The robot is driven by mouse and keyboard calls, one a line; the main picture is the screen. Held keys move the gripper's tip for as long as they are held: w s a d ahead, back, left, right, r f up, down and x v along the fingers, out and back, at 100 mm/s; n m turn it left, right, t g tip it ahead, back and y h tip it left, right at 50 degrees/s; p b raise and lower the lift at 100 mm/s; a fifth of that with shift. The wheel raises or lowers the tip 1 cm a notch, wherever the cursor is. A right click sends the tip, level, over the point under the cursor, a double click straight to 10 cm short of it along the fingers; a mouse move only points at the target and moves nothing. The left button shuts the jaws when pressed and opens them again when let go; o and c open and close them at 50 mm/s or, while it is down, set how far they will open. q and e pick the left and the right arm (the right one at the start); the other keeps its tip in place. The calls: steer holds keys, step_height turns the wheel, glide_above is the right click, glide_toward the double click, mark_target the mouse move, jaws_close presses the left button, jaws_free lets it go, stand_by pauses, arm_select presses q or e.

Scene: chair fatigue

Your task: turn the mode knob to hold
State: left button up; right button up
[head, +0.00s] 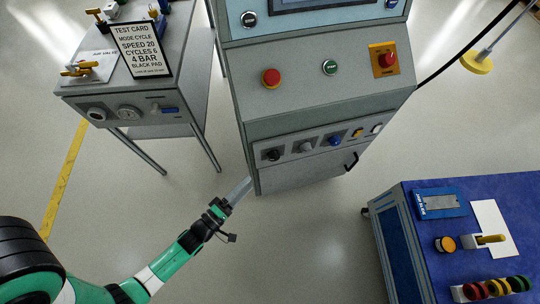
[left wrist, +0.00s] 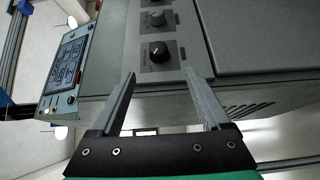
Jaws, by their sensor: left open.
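A grey control cabinet has a row of knobs on its lower sloped panel (head: 320,147). My left gripper (head: 244,185) is open and empty, below and left of the black knob. My right gripper is not in view.
A red stop button (head: 271,77) and green button (head: 329,67) sit above. A test card (head: 139,50) stands on the left bench; a blue-topped cart (head: 465,250) is lower right. Floor between is clear.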

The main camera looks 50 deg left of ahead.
mark_target(271, 160)
arm_select(q)
steer(key=w+b, duration=0.1)
steer(key=w, duration=0.3)
steer(key=w+a+b, duration=0.1)
steer(key=w, duration=0.3)
steer(key=w+a+b, duration=0.1)
steer(key=w+b, duration=0.1)
steer(key=w, duration=0.1)
steer(key=shift+w+r, duration=0.1)
steer(key=shift+w, duration=0.3)
jaws_close()
